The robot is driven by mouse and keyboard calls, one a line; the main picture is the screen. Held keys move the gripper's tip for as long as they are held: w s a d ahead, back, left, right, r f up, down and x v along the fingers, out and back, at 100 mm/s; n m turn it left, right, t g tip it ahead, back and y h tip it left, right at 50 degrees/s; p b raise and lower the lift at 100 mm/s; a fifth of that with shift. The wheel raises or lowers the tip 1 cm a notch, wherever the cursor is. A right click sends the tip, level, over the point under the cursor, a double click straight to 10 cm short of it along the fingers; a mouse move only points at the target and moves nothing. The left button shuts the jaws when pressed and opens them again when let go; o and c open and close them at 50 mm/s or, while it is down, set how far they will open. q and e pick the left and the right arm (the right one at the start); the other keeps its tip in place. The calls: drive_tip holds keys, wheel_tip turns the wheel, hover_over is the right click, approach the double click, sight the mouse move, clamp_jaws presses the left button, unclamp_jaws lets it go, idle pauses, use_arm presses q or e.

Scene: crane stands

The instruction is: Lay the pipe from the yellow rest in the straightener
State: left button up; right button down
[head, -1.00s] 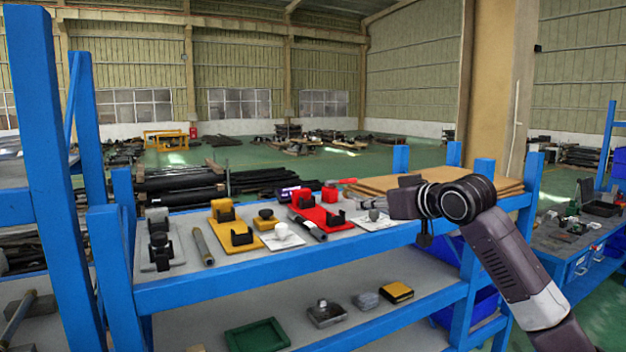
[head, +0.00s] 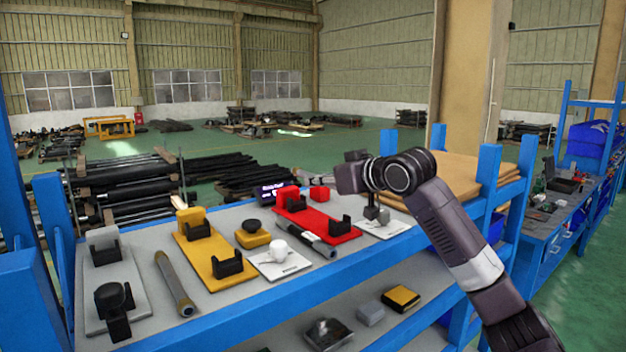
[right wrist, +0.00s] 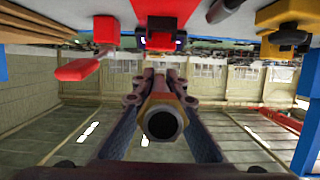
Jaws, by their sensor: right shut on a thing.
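My right gripper (head: 352,173) is above the back right of the bench, left of the brown boards; its fingertips are hidden in the head view. In the right wrist view my gripper (right wrist: 160,85) is shut on a pipe (right wrist: 162,122), seen end-on with a dark bore and brownish rim. The yellow rest (head: 195,249) has two black cradles and is empty. A red stand (head: 318,222) with black cradles is behind a loose grey pipe and left of my gripper. No readable label tells me whether it is the straightener. My left gripper is not in view.
A grey stand (head: 103,295) and a loose pipe (head: 176,283) are at the left. A blue upright (head: 487,175) is at right.

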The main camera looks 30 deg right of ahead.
drive_tip(key=shift+s+r, duration=0.15)
drive_tip(key=shift+s, duration=0.05)
drive_tip(key=shift+w+p, duration=0.25)
drive_tip(key=shift+p, duration=0.1)
drive_tip(key=f+b, duration=0.2)
drive_tip(key=f, duration=0.1)
drive_tip(key=shift+w, duration=0.3)
drive_tip(key=shift+s+f, duration=0.1)
drive_tip(key=shift+f, duration=0.3)
drive_tip(key=shift+f+b, duration=0.35)
drive_tip(key=shift+b, duration=0.1)
wheel_tip(320, 180, down, 2)
drive_tip(key=shift+f+b, duration=0.15)
drive_tip(key=shift+b, duration=0.55)
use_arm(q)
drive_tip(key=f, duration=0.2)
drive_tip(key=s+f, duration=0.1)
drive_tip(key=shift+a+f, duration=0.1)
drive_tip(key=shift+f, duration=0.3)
use_arm(e)
drive_tip(key=shift+f, duration=0.1)
